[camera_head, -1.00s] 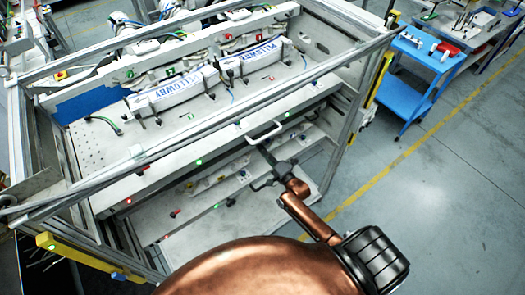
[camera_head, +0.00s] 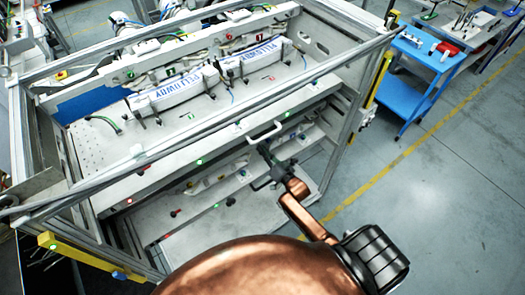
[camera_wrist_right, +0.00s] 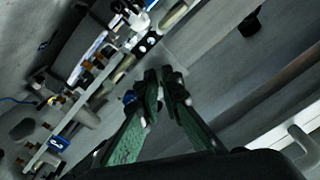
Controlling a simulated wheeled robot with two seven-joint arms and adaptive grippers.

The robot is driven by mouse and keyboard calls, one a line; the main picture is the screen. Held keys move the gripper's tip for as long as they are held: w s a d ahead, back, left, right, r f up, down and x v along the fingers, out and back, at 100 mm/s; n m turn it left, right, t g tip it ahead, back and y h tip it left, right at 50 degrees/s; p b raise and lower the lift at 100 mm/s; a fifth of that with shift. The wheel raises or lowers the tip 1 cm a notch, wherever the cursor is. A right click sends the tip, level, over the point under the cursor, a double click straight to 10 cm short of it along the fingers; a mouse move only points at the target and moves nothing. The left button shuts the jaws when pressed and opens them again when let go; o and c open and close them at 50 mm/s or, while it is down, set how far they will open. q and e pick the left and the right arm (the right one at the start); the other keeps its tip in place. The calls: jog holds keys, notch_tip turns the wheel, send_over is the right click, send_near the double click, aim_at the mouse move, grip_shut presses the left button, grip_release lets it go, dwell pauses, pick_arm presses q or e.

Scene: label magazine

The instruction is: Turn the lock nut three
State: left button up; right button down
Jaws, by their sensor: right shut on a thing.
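My right gripper (camera_head: 264,150) reaches in under the front edge of the upper deck of the machine frame. In the right wrist view its two green fingers (camera_wrist_right: 162,78) come together at the tips, shut on a small part that looks like a lock nut. The fingertips hide most of this part, and its number cannot be read. The magazine's lower rail (camera_head: 205,182) lies to the left of the gripper in the head view. My left gripper is not in view.
A white handle (camera_head: 265,132) on the upper deck's front is close to my right gripper. Two white label holders (camera_head: 175,90) lie on the upper deck. A frame post (camera_head: 345,140) stands right of my arm. A blue cart (camera_head: 425,70) is farther right, on open floor.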

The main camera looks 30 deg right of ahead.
jog(key=n, duration=0.5)
jog(key=shift+n, duration=0.4)
dwell(0.4)
jog(key=c, duration=2.1)
grip_release()
jog(key=shift+s, duration=0.1)
jog(key=s, duration=0.8)
jog(key=s+d, duration=0.1)
jog(key=s, duration=0.2)
jog(key=shift+s, duration=0.4)
